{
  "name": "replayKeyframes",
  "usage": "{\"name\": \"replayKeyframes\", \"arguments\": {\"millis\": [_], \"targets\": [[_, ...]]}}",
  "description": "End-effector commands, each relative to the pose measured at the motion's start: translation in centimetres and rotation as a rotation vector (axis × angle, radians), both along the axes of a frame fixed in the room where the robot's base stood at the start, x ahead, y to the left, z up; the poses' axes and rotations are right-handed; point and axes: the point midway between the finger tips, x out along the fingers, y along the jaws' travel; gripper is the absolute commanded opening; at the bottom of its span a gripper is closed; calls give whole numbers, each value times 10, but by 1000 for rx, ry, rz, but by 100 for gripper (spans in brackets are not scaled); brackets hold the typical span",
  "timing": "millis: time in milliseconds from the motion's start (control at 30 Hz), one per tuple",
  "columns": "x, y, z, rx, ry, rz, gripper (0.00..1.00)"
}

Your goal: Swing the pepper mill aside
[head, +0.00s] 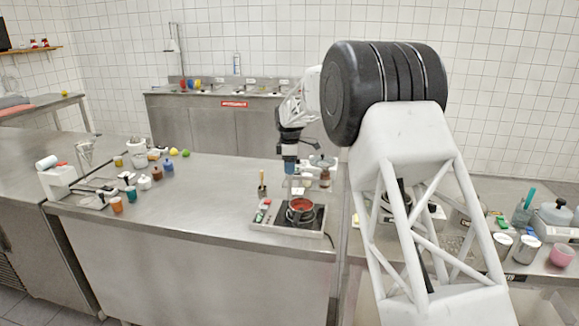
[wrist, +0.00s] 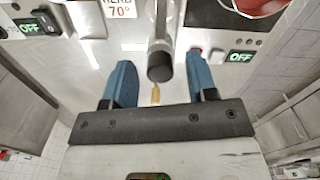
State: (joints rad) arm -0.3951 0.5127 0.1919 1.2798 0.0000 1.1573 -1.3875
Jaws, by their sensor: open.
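My gripper (wrist: 159,60) is open, its two blue fingers apart. Between them, in the wrist view, runs a grey metal cylinder with a black end (wrist: 160,68); I cannot tell whether it is the pepper mill. A thin tan tip (wrist: 156,93) shows just below the black end. No gap or contact with the fingers is clear, but the cylinder looks apart from both. In the head view my gripper (head: 290,165) is over the back right of the steel counter. No pepper mill can be made out for certain there.
A pan with red content (head: 301,211) stands on the hob (head: 270,235), close in front of my gripper. A brown jar (head: 325,179) is just right of it. A small holder with a wooden-topped item (head: 262,188) stands left. The counter's middle (head: 205,205) is clear.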

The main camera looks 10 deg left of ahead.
Motion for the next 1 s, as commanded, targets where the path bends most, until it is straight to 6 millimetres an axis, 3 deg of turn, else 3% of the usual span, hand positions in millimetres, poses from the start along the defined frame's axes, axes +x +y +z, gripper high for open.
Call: {"name": "replayKeyframes", "arguments": {"millis": [267,700,1000], "targets": [[0,0,20,0,-2,0,53],[0,0,71,1,-3,0,53],[0,0,78,0,-1,0,53]]}}
